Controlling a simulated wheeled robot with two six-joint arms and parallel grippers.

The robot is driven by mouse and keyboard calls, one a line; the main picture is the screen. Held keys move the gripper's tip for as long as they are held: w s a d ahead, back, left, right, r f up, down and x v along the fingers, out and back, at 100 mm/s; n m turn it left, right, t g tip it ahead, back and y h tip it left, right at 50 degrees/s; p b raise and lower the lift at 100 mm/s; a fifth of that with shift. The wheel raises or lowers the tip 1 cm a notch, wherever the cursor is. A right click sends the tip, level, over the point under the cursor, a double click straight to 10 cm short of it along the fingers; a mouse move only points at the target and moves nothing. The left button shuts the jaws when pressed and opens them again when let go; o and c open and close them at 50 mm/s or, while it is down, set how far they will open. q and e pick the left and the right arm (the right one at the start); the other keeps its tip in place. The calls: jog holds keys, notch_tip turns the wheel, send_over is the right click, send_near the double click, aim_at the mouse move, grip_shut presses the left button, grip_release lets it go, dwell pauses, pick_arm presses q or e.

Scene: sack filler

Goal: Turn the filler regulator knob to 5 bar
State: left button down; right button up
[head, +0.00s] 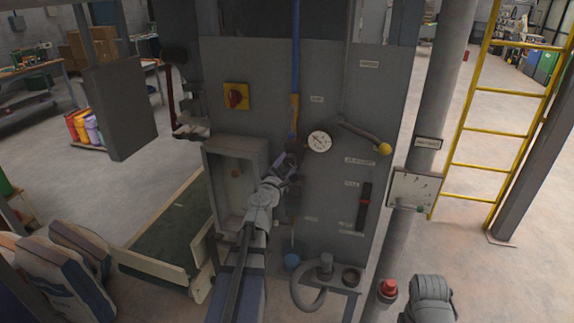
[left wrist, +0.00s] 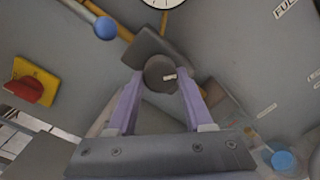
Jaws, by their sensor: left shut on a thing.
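The regulator knob (left wrist: 160,72) is a dark round knob with a small pale mark, seen in the left wrist view on a grey regulator body. My left gripper (head: 287,165) reaches the panel below the gauge in the head view. Its two purple fingers (left wrist: 161,88) are shut on the knob, one on each side. In the head view the gripper mostly hides the knob. The round white pressure gauge (head: 319,141) sits just above and right of the gripper; its reading is too small to tell. Only its lower edge (left wrist: 163,3) shows in the left wrist view.
A yellow-knobbed lever (head: 384,149) is right of the gauge. A red rotary switch on a yellow plate (head: 236,96) is at upper left, above an open grey box (head: 210,175). A blue hose (head: 295,55) runs down the panel. A hose and spout (head: 325,268) stand below.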

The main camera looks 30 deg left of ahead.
pick_arm(q)
jog(key=m, duration=0.4)
jog(key=shift+m, duration=0.3)
jog(key=m, duration=0.4)
jog(key=shift+s+m, duration=0.1)
jog(key=shift+m, duration=0.4)
jog(key=shift+c, duration=1.5)
grip_release()
jog(key=shift+r, duration=0.1)
